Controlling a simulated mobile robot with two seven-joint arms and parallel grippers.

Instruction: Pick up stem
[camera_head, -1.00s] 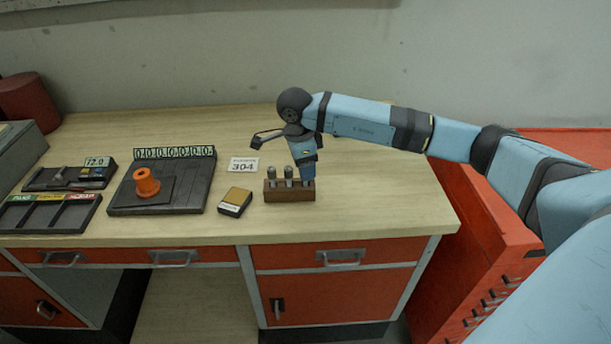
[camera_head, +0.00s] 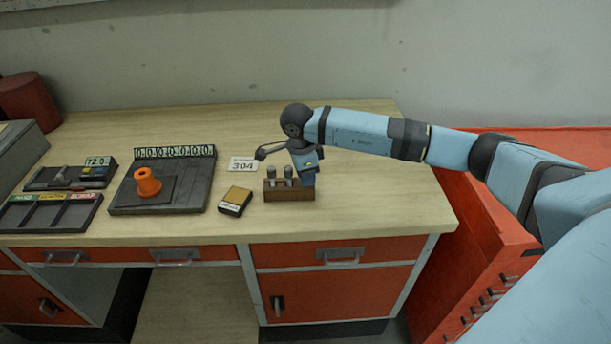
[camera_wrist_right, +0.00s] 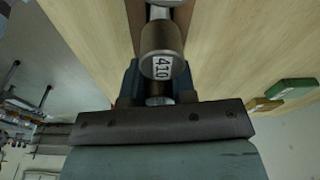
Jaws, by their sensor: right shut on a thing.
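A brown block (camera_head: 289,195) stands near the front of the workbench. Two grey metal stems, a left one (camera_head: 271,172) and a middle one (camera_head: 288,173), stand upright in it. My right gripper (camera_head: 308,179) is down at the block's right end. In the right wrist view, its blue fingers are shut on a metal stem (camera_wrist_right: 158,92), which shows only in part between them. Just in front of it is a stem with a round top labelled 410 (camera_wrist_right: 161,58). The fingertips are largely hidden in the head view. My left gripper is not in view.
Left of the block lie a yellow-and-black box (camera_head: 235,201) and a 304 card (camera_head: 243,164). The bench top right of the block is clear.

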